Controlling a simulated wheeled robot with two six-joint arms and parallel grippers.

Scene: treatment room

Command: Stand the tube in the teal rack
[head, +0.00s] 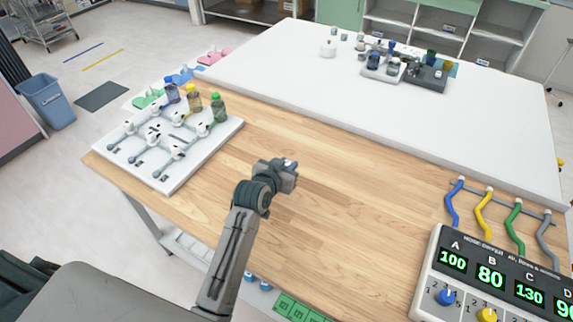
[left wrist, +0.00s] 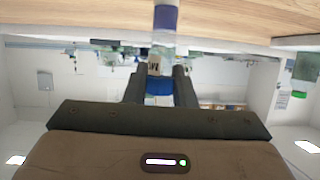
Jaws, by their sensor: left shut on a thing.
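My left gripper (head: 290,172) is over the bare middle of the wooden table, shut on the tube. In the left wrist view the tube (left wrist: 160,62) sits between the two dark fingers (left wrist: 158,92), with a blue part at the fingers, a pale labelled middle and a dark blue far end. I cannot clearly make out a teal rack in either view. My right gripper is not in view.
A white board with levers (head: 157,165) and several capped bottles (head: 194,102) stands at the left. A display box with lit numbers (head: 492,275) is at the lower right. A white table (head: 300,80) behind carries grey equipment (head: 405,72). The wood around my gripper is clear.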

